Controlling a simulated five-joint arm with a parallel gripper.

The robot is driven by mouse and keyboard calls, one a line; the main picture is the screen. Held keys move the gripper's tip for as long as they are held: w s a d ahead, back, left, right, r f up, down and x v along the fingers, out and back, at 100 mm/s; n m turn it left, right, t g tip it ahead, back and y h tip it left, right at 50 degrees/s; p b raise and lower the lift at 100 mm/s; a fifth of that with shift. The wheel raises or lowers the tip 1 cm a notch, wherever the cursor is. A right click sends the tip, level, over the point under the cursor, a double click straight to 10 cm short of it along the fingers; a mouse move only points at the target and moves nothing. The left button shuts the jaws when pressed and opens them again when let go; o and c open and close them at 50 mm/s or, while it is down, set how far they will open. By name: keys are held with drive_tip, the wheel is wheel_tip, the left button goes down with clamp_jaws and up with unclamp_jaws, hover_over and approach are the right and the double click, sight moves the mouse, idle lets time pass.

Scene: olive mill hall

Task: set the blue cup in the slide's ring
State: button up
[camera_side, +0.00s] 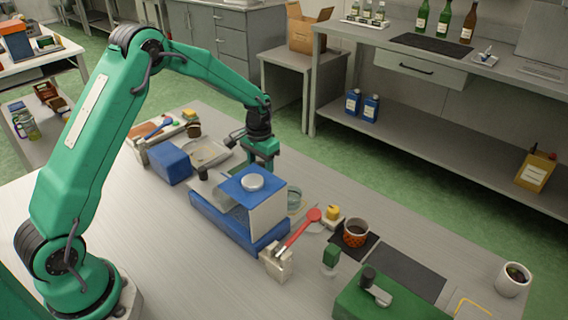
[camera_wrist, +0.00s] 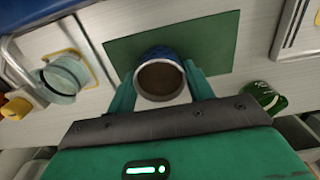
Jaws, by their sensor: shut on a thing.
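The blue cup (camera_wrist: 161,52) shows in the wrist view with a pale rim and a dark brown inside. My gripper (camera_wrist: 162,82) is shut on it, one green finger on each side. A green mat (camera_wrist: 222,45) lies beneath the cup; I cannot tell whether the cup touches it. In the side view my gripper (camera_side: 262,158) points down behind the blue machine (camera_side: 240,205), which hides the cup and the fingertips. The machine has a white front panel and a round silver top. I cannot make out the slide's ring in either view.
A pale glass cup (camera_wrist: 62,80) stands left of the gripper, and a dark green cup (camera_wrist: 268,97) to the right. A metal tray (camera_side: 207,153) lies beyond the blue box (camera_side: 170,163).

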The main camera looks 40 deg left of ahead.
wheel_tip(320, 180, up, 6)
drive_tip(key=shift+r, duration=0.25)
idle(0.6)
drive_tip(key=shift+s, duration=0.1)
drive_tip(key=s+d+r, duration=0.1)
drive_tip(key=s+r, duration=0.2)
drive_tip(key=s, duration=0.4)
drive_tip(key=s+d+r, duration=0.1)
drive_tip(key=s+r, duration=0.2)
drive_tip(key=s, duration=0.4)
drive_tip(key=shift+s+d, duration=0.1)
idle(0.3)
drive_tip(key=shift+f, duration=1.9)
drive_tip(key=shift+f, duration=0.75)
drive_tip(key=shift+f, duration=0.4)
